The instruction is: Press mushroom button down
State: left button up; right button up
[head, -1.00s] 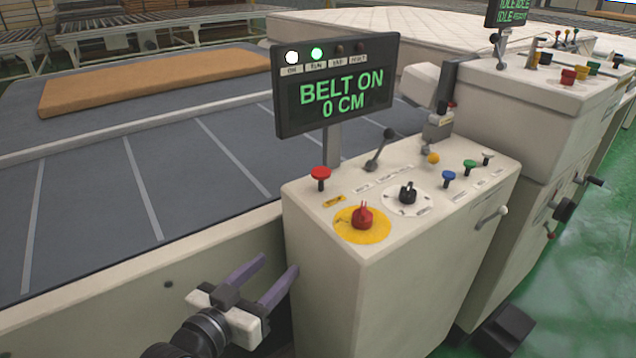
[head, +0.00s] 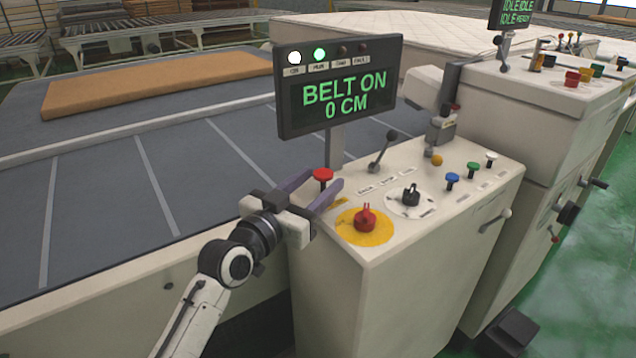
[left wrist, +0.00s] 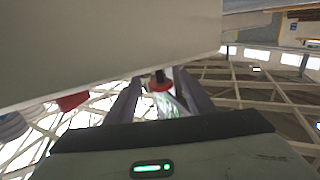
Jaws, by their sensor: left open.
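The red mushroom button (head: 323,174) stands on a short stem at the left corner of the cream control console (head: 400,290), below the display. My left gripper (head: 325,183) is open at that corner, its two purple-grey fingers pointing toward the button, one on each side of it in the picture. In the left wrist view the red button (left wrist: 160,86) shows between the open fingers (left wrist: 158,76). I cannot tell whether a finger touches it. The display (head: 338,88) reads "BELT ON 0 CM", with a white and a green lamp lit. My right gripper is not in view.
A red selector (head: 365,218) on a yellow disc, a black knob (head: 410,195), a lever (head: 382,150) and coloured buttons share the console top. The grey belt (head: 95,210) carries an orange slab (head: 160,84). Another console (head: 520,110) stands at right.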

pick_arm(q)
jog(key=shift+w+d, duration=0.15)
jog(key=shift+w, duration=0.1)
grip_shut()
jog(key=shift+f+b, duration=0.35)
jog(key=shift+f, duration=0.45)
grip_release()
jog(key=shift+s, duration=0.1)
